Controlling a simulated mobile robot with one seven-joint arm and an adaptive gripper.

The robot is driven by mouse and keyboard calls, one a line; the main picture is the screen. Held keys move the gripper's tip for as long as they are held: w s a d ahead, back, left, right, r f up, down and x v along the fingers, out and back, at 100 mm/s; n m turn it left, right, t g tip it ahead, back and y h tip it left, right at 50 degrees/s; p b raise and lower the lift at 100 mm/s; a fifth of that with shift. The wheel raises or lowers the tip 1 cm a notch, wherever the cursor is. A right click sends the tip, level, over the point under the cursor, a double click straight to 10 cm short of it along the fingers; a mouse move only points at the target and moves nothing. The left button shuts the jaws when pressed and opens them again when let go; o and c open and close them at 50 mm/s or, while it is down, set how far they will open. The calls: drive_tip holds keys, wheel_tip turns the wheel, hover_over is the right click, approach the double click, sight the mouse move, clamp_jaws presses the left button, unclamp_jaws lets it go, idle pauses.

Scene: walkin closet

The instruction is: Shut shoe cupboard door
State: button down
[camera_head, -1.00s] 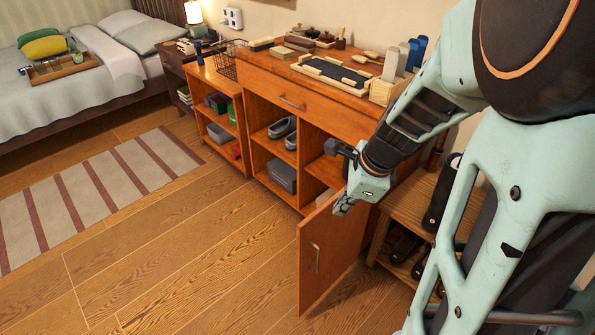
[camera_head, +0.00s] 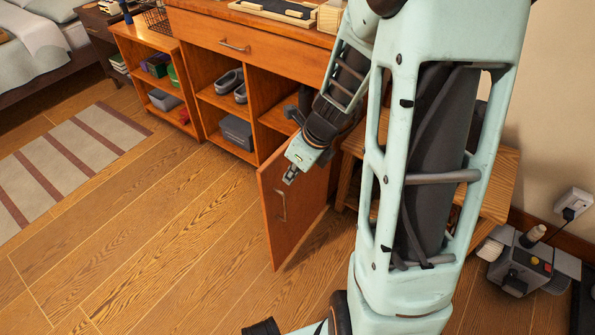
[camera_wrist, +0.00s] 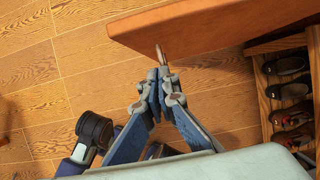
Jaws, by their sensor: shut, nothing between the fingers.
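The shoe cupboard (camera_head: 205,62) is an orange-brown wooden unit with a drawer above open shelves. Its door (camera_head: 300,200) stands open, swung out over the floor, with a metal handle (camera_head: 281,206) on its outer face. My gripper (camera_head: 290,178) is shut and empty, and overlaps the upper part of the door just above the handle in the head view. In the wrist view the closed fingertips (camera_wrist: 160,78) point at the handle (camera_wrist: 160,54), close to it, beside the door (camera_wrist: 220,22). I cannot tell whether they touch.
Grey shoes (camera_head: 229,83) and a grey box (camera_head: 237,131) sit on the cupboard shelves. A wooden rack (camera_wrist: 290,90) with dark shoes stands right of the door. A grey device (camera_head: 520,262) stands at the right wall. The floor left of the door is clear.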

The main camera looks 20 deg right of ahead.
sight(272, 177)
drive_tip(key=w, duration=0.1)
drive_tip(key=w+a, duration=0.2)
drive_tip(key=shift+a+r, duration=0.15)
drive_tip(key=shift+r, duration=0.1)
drive_tip(key=shift+w+a, duration=0.1)
drive_tip(key=shift+w, duration=0.05)
